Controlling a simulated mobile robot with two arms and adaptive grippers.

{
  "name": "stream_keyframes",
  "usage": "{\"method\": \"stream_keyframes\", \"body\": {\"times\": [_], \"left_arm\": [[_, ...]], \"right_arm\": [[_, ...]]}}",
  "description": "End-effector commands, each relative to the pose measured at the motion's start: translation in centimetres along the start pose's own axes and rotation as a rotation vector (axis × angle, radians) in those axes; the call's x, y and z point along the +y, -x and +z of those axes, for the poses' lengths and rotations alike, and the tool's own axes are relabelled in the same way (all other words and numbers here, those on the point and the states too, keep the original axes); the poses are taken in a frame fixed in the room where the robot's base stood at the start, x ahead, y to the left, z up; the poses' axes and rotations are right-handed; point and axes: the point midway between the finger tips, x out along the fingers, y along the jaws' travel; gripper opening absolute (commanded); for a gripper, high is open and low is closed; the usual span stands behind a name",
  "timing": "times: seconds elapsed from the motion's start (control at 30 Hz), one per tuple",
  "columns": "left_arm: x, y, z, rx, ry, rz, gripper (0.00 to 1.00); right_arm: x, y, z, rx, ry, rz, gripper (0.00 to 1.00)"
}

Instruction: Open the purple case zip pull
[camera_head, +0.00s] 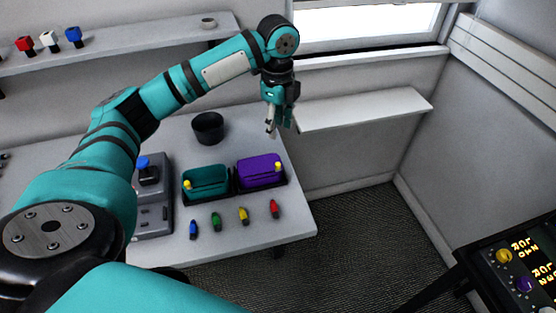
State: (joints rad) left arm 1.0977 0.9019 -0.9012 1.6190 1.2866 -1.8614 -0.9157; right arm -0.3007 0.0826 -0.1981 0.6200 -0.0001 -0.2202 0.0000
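The purple case (261,175) stands in a black holder at the right part of the table, with a yellow zip pull (278,167) at its right end. A teal case (207,183) with a yellow pull (187,185) at its left end stands beside it on the left. My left gripper (279,130) hangs fingers down above and behind the purple case, apart from it. Its fingers look spread with nothing between them. My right gripper is not in view.
Blue, green, yellow and red connectors (274,209) lie in a row in front of the cases. A black bowl (208,128) stands behind them. A grey device (152,210) with a blue knob is to the left. A wall shelf (364,108) is to the right.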

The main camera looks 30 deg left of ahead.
Motion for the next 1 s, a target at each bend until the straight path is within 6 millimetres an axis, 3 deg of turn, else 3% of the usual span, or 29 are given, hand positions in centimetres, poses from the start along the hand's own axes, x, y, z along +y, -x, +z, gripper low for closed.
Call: {"method": "stream_keyframes", "body": {"times": [0.5,0.7,1.0], "left_arm": [[0.1,-10.9,0.0,-0.001,0.001,0.003,0.39],[0.0,-13.2,0.0,-0.001,0.001,0.0,0.39],[0.0,-13.7,0.0,0.0,0.001,-0.002,0.39]], "right_arm": [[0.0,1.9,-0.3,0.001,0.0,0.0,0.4],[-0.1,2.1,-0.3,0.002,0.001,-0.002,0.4],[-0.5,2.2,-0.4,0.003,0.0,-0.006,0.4]]}}
